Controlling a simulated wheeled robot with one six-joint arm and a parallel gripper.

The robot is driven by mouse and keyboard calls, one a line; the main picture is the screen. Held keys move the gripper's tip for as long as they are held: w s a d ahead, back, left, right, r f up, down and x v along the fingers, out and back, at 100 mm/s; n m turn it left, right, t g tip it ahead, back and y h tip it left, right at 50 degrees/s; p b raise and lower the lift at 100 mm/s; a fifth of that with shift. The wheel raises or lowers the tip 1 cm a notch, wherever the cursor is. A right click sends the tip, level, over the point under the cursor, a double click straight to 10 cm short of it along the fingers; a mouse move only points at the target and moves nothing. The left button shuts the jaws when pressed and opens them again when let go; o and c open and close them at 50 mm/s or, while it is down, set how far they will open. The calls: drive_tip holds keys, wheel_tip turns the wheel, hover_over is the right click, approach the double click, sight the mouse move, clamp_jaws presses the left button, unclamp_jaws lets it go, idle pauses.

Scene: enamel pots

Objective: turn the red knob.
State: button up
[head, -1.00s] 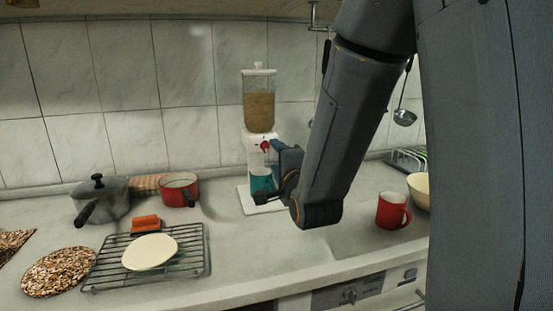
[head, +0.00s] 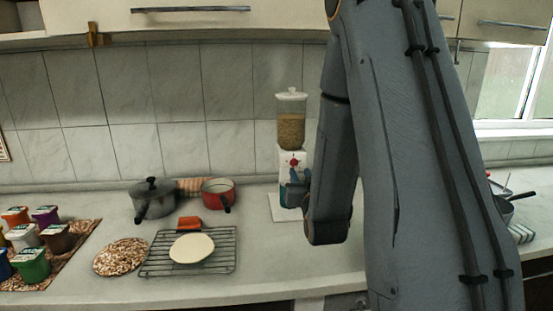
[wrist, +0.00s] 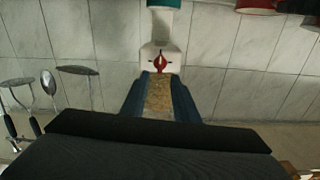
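The red knob (head: 294,161) is on the white front of a dispenser, just below its clear hopper (head: 291,130) of tan grain. In the wrist view, which appears upside down, the knob (wrist: 160,62) is centred just beyond my fingertips, its pointed ends toward top and bottom. My gripper (wrist: 160,78) is open, with a blue finger on each side and a gap between. In the head view my gripper (head: 297,186) is in front of the dispenser, slightly below the knob. A teal cup (wrist: 166,3) shows at the wrist view's top edge. Contact with the knob cannot be seen.
A grey lidded pot (head: 153,198), a red pan (head: 217,192) and a wire rack (head: 225,262) with a pale disc (head: 191,248) stand left of the dispenser. Several coloured tubs are farther left. My arm hides much of the counter's right side.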

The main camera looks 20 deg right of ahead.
sight(295, 164)
drive_tip(key=shift+n, duration=0.5)
drive_tip(key=p+x, duration=0.2)
drive_tip(key=x, duration=0.5)
drive_tip(key=shift+w+d+p, duration=0.15)
drive_tip(key=shift+w+p, duration=0.2)
drive_tip(key=c, duration=0.7)
